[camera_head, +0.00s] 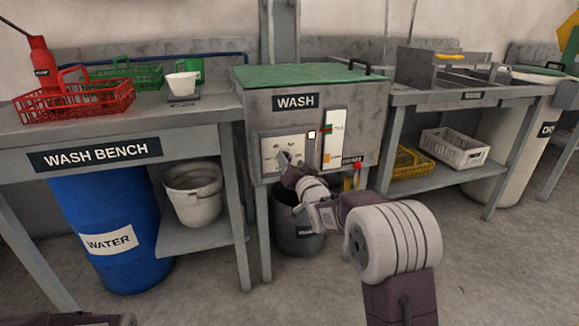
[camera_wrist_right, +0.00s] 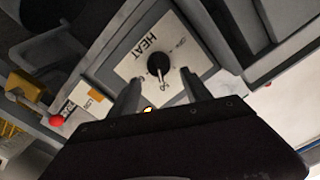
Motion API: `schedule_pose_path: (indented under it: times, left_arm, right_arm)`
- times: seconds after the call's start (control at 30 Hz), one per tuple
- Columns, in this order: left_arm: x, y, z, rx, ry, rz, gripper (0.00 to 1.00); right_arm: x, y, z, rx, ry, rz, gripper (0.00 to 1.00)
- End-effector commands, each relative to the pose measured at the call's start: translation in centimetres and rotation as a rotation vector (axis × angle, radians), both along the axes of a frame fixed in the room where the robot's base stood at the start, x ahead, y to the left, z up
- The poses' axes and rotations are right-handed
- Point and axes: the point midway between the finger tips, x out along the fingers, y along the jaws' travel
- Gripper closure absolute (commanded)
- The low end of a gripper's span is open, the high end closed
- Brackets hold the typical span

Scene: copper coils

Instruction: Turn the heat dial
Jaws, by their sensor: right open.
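The heat dial (camera_wrist_right: 158,66) is a round black knob with a pointer on a white plate marked HEAT, in the right wrist view. My right gripper (camera_wrist_right: 161,75) is open, its two grey fingers reaching toward the dial from either side of its lower edge; I cannot tell whether they touch it. In the head view the right gripper (camera_head: 287,157) is in front of the pale control panel (camera_head: 268,141) on the grey WASH tank (camera_head: 350,108). It covers part of that panel, and the dial is not clear there. My left gripper is not in view.
A red knob (camera_head: 357,166) and yellow part sit at the tank's lower right. A dark bucket (camera_head: 297,240) stands below the panel. The wash bench (camera_head: 190,118) is at left, with red (camera_head: 75,100) and green baskets. A shelf with crates is at right.

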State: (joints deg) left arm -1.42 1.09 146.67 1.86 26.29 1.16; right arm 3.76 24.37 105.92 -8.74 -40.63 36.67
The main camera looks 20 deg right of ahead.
Motion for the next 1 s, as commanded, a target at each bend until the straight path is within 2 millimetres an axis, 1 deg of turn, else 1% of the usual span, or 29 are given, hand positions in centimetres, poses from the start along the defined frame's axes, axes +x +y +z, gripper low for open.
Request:
schedule_pose_path:
  times: [0.03,0.1,0.2,0.47,0.5,0.57,0.6,0.7,1.0]
  left_arm:
    - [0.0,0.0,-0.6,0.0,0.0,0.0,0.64]
    - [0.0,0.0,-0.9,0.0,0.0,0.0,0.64]
    - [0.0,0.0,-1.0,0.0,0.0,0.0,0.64]
    - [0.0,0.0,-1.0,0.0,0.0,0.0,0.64]
    - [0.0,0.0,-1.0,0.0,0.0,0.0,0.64]
    - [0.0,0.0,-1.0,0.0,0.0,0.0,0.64]
    - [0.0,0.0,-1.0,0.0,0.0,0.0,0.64]
    - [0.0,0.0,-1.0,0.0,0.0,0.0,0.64]
    - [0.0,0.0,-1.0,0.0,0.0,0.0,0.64]
  right_arm:
    - [0.8,0.1,-0.3,-0.001,-0.003,0.001,0.43]
    - [1.6,0.1,-0.2,-0.001,-0.002,0.001,0.43]
    - [2.3,0.1,-0.1,-0.001,-0.001,0.001,0.43]
    - [2.6,0.1,0.1,0.0,0.001,0.001,0.43]
    - [2.6,0.1,0.0,0.0,0.0,0.0,0.46]
    - [2.5,0.1,0.0,0.0,0.0,0.0,0.63]
    - [2.5,0.1,0.0,0.0,0.0,0.0,0.74]
    - [2.5,0.1,0.0,0.0,0.0,0.0,1.0]
    - [2.5,0.2,0.1,-0.038,-0.001,0.001,1.0]
